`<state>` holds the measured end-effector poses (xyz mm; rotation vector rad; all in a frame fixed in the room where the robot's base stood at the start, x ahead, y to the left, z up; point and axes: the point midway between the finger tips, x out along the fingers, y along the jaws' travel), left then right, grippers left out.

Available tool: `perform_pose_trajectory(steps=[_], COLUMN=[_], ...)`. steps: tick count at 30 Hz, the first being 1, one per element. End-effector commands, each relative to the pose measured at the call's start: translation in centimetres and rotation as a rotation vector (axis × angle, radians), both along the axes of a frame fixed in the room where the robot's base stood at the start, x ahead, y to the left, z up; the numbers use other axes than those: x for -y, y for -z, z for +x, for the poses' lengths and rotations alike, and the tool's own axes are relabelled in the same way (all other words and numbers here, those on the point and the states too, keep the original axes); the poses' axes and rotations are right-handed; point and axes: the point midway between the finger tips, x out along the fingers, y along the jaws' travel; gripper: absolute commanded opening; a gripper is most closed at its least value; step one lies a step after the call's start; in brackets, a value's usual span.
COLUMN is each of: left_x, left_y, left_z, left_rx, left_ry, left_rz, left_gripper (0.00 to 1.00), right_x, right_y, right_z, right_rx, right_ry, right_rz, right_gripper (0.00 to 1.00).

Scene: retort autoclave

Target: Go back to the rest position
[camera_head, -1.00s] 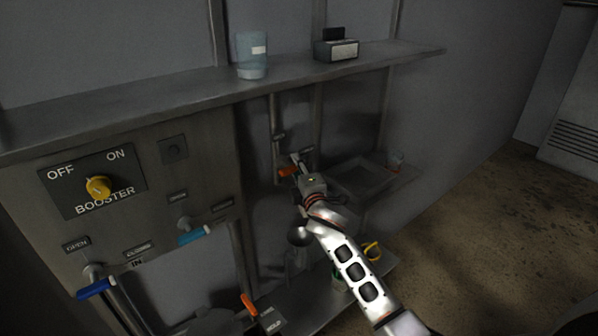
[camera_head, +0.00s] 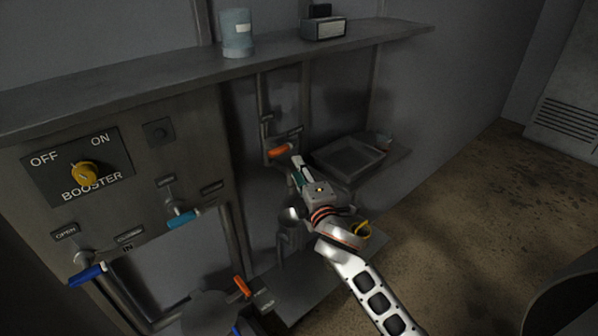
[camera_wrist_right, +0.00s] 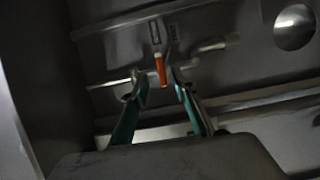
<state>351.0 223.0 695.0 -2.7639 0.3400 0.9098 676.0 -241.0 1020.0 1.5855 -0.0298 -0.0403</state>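My right gripper (camera_head: 297,168) is in front of the panel, just below and right of an orange valve handle (camera_head: 280,151) in the head view. In the right wrist view its two teal fingers (camera_wrist_right: 159,92) stand apart with a gap between them. The orange handle (camera_wrist_right: 160,68) shows beyond the fingertips, and nothing is held between them. My left gripper is in neither view.
A shelf (camera_head: 150,78) carries a blue cup (camera_head: 237,35) and a small box (camera_head: 324,28). A tray (camera_head: 348,160) lies right of my gripper. The panel has a yellow booster knob (camera_head: 84,173) and blue handles (camera_head: 87,275).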

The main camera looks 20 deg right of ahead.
Motion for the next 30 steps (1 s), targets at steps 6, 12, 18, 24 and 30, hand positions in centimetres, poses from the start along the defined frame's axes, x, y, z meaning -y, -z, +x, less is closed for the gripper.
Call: perform_pose_trajectory(steps=[6,12,18,24,30], left_x=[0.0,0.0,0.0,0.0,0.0], left_y=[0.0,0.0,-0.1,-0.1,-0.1], left_z=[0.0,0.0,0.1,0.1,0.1], left_rx=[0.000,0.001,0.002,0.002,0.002], left_ry=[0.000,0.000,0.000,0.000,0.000], left_rz=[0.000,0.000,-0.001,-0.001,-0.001], left_gripper=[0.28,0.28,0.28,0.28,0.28], right_x=[0.0,0.0,-0.3,-1.0,-1.5], right_y=[0.0,0.5,7.4,18.4,27.0], right_z=[0.0,-0.2,-3.7,-12.1,-22.3], right_rx=[0.000,-0.008,-0.117,-0.312,-0.491], right_ry=[0.000,-0.002,-0.022,-0.002,0.100], right_rz=[0.000,0.009,0.195,0.565,0.943], right_gripper=[0.28,0.28,0.28,0.28,0.28])
